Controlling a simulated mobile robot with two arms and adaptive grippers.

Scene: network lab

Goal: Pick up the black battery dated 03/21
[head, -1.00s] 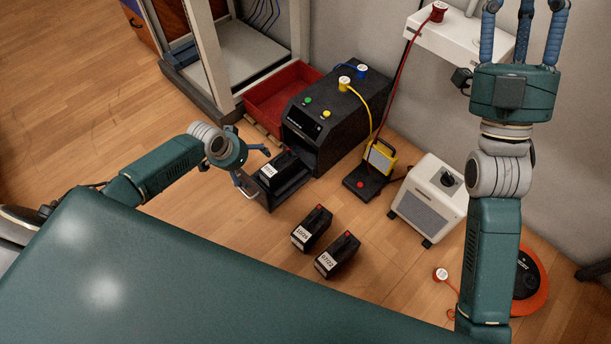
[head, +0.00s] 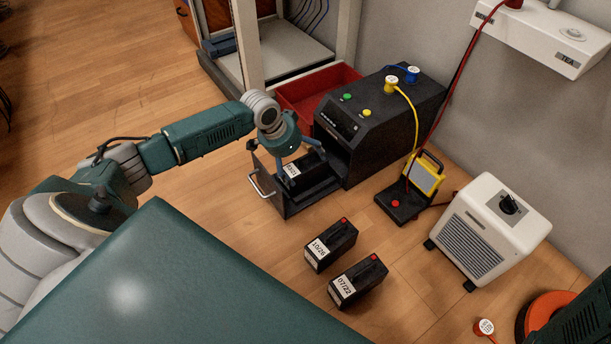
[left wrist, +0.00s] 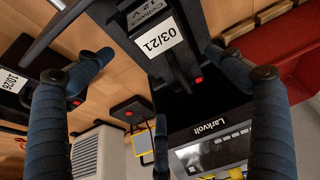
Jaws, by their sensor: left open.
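The black battery dated 03/21 (head: 308,169) lies in the pulled-out drawer (head: 318,199) of a black machine. Its white label reads 03/21 in the left wrist view (left wrist: 160,38). My left gripper (head: 291,158) is over the drawer, fingers open and pointing down around the battery. In the left wrist view, one blue finger is on each side of the battery, and I see no contact. The fingers hide part of the battery in the head view. My right gripper is out of view; only part of that arm shows at the bottom right.
Two other black batteries, labelled 10/26 (head: 331,246) and 07/22 (head: 359,282), stand on the floor before the drawer. The black machine (head: 385,120) rises behind it. A red bin (head: 305,93), yellow lamp (head: 426,177) and white heater (head: 490,230) are nearby.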

